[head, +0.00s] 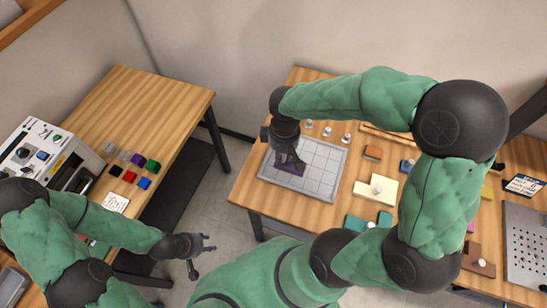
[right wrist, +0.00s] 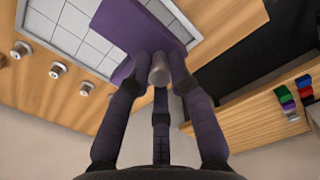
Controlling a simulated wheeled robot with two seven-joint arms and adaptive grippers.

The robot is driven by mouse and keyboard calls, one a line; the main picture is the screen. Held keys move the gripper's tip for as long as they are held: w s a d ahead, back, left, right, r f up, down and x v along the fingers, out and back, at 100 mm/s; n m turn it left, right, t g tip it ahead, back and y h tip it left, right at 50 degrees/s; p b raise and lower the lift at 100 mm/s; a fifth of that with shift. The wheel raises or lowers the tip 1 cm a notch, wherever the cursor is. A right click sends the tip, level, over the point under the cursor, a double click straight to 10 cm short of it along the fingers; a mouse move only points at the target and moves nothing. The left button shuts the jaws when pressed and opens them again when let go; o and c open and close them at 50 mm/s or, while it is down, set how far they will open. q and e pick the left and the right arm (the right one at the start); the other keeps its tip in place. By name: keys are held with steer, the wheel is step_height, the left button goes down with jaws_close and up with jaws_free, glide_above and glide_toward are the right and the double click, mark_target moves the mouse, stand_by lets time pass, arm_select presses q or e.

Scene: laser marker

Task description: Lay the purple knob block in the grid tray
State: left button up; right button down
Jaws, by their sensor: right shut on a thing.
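The purple knob block (right wrist: 188,22) is held by its grey knob (right wrist: 158,70) between the fingers of my right gripper (right wrist: 157,68). In the head view, my right gripper (head: 288,158) points down over the left part of the grid tray (head: 325,165), with the purple block under its fingers. The block is at the tray's left side; I cannot tell whether it touches the tray floor. The grid tray also shows in the right wrist view (right wrist: 65,20). My left gripper (head: 203,253) is open and empty, over the floor between the tables.
Several metal knobs (head: 327,130) stand behind the tray. A cream block (head: 376,190), an orange block (head: 373,152) and teal blocks (head: 355,223) lie to its right. The left table holds a machine (head: 45,152) and small coloured blocks (head: 130,177).

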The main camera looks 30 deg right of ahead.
steer(key=w+f, duration=0.1)
steer(key=f, duration=0.1)
steer(key=w+f+b, duration=0.1)
steer(key=w+f, duration=0.3)
steer(key=shift+a, duration=0.35)
steer(key=shift+w+f+b, duration=0.1)
steer(key=shift+f+b, duration=0.55)
steer(key=shift+f, duration=0.9)
steer(key=shift+f, duration=0.1)
steer(key=c, duration=1.1)
jaws_free()
steer(key=shift+f, duration=0.1)
steer(key=shift+r, duration=0.3)
step_height(320, 180, up, 12)
steer(key=p, duration=0.2)
steer(key=shift+f+p, duration=0.1)
steer(key=shift+p, duration=0.3)
